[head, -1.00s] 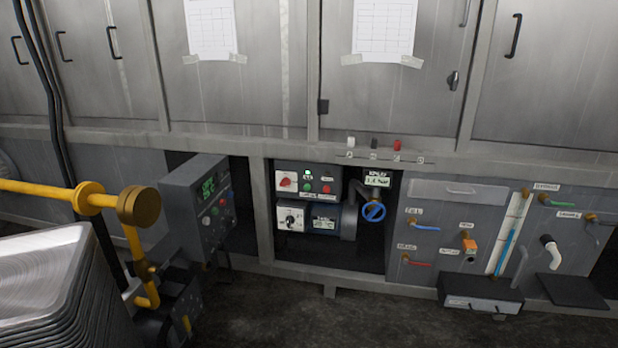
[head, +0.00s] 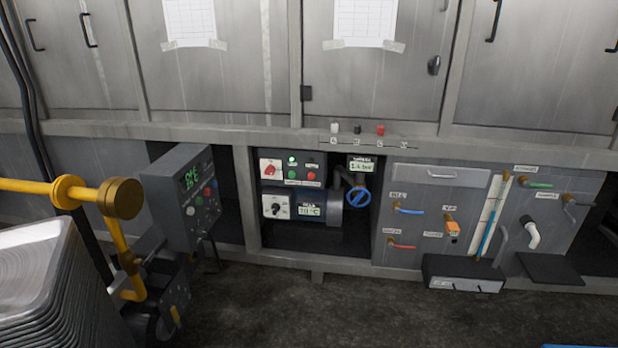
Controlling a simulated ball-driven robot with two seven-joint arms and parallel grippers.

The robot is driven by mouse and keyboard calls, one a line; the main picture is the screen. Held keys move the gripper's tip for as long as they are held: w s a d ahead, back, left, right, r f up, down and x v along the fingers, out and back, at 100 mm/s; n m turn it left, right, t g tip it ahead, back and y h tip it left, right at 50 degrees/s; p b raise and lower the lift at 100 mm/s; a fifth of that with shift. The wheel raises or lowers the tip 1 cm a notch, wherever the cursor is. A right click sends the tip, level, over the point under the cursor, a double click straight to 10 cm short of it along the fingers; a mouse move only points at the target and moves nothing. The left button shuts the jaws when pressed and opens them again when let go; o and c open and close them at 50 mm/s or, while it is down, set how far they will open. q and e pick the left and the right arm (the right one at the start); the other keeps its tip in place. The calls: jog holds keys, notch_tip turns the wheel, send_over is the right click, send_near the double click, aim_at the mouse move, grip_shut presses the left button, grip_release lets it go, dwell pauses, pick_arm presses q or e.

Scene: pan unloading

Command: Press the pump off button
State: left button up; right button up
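A pump control panel sits in the open bay low in the middle of the wall. Its upper part has a red rotary switch (head: 270,168), a lit green lamp (head: 292,160), a green button (head: 292,173) and a red button (head: 311,176). The labels are too small to read, so I cannot tell for certain which is pump off; the red button is a likely match. A lower part has a black knob (head: 277,209) and a temperature display (head: 309,211). Neither of my grippers is in view.
A grey control box (head: 177,202) with a green display juts out left of the bay. A yellow pipe (head: 90,192) and stacked metal pans (head: 40,275) stand at near left. A blue valve wheel (head: 359,197) is right of the panel. The floor (head: 310,320) before it is clear.

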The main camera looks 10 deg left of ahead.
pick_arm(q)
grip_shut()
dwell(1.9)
